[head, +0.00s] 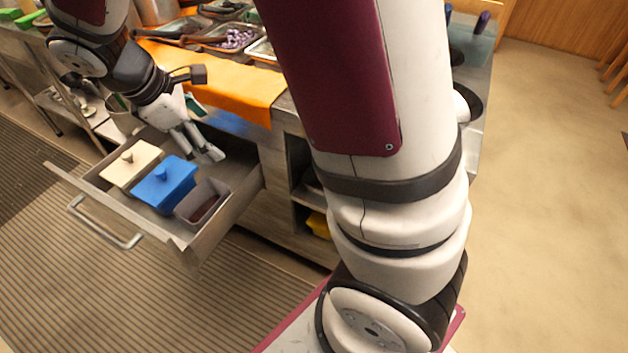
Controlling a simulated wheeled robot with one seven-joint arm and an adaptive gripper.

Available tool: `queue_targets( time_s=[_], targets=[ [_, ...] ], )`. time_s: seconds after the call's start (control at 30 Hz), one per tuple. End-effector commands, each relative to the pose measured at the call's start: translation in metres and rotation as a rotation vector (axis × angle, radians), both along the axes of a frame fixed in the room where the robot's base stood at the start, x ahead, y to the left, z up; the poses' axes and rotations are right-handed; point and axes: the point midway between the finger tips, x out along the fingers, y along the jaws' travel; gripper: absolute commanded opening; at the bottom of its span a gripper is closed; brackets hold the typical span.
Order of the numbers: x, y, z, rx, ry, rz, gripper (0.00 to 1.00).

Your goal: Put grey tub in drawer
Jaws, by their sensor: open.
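A small grey tub (222,190), open at the top with dark reddish contents, sits inside the open drawer (190,243) at its right end. It stands beside a blue lidded tub (165,186). My gripper (213,155) is open, above the back part of the drawer. Its fingers point down and to the right, behind the blue and grey tubs. It appears empty and apart from the grey tub.
A cream lidded tub (128,165) is at the drawer's left. The drawer handle (105,225) juts over the striped mat (60,280). An orange cloth (225,90) and metal trays (232,38) are on the counter above. Open floor (545,200) lies right.

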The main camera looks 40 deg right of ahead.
Motion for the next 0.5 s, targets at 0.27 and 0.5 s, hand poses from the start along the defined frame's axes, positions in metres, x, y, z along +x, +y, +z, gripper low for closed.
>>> queue_targets(
  time_s=[0.27, 0.5],
  targets=[
    [-0.1, -0.025, 0.073, 0.129, -0.136, -0.401, 0.84],
    [-0.19, -0.025, 0.099, 0.264, -0.219, -0.721, 0.84]
  ],
)
